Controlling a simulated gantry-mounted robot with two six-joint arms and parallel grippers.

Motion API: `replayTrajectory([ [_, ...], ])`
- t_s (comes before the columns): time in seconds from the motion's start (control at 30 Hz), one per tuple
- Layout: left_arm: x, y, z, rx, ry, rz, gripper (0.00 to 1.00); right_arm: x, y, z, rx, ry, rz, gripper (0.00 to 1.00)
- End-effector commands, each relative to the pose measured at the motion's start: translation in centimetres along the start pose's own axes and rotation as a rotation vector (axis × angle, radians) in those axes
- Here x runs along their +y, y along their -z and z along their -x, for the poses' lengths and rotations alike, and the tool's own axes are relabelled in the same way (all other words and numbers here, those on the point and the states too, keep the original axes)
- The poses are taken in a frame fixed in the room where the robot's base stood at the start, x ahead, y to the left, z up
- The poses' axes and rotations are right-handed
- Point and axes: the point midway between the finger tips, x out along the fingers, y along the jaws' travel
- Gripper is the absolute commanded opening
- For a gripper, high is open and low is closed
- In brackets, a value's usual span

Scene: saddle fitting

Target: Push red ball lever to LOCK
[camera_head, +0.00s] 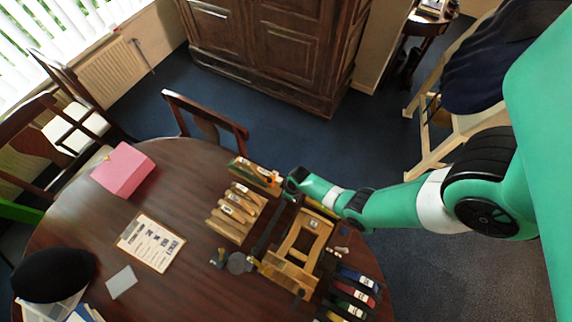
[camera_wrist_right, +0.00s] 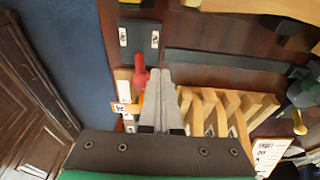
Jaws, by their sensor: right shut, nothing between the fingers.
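The red lever (camera_wrist_right: 140,78) shows in the right wrist view, below a dark plate (camera_wrist_right: 139,40) that carries two small white labels; their words are too small to read. My right gripper (camera_wrist_right: 160,75) is shut and empty. Its fingertips are right beside the red lever, on its right in this view; I cannot tell whether they touch. In the head view my right gripper (camera_head: 288,182) is at the back edge of the table fixtures, and the lever is hidden or too small to make out there. My left gripper is not in view.
A wooden rack (camera_head: 236,212) with several labelled pieces and a wooden frame (camera_head: 297,245) stand close to my right gripper. Several coloured pieces (camera_head: 352,292) lie at the front right. A clipboard (camera_head: 150,242) and pink box (camera_head: 123,170) lie left; the tabletop between is mostly clear.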

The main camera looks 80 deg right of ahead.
Motion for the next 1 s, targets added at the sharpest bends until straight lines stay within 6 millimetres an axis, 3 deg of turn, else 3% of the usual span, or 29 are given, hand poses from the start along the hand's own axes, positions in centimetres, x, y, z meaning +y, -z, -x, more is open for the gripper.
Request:
replayTrajectory([
  [0.7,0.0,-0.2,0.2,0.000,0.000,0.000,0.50,2.2,0.1,0.0,0.001,0.000,-0.001,0.00],
  [1.0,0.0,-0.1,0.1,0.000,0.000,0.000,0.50,1.4,0.0,0.0,0.000,0.001,0.001,0.00],
])
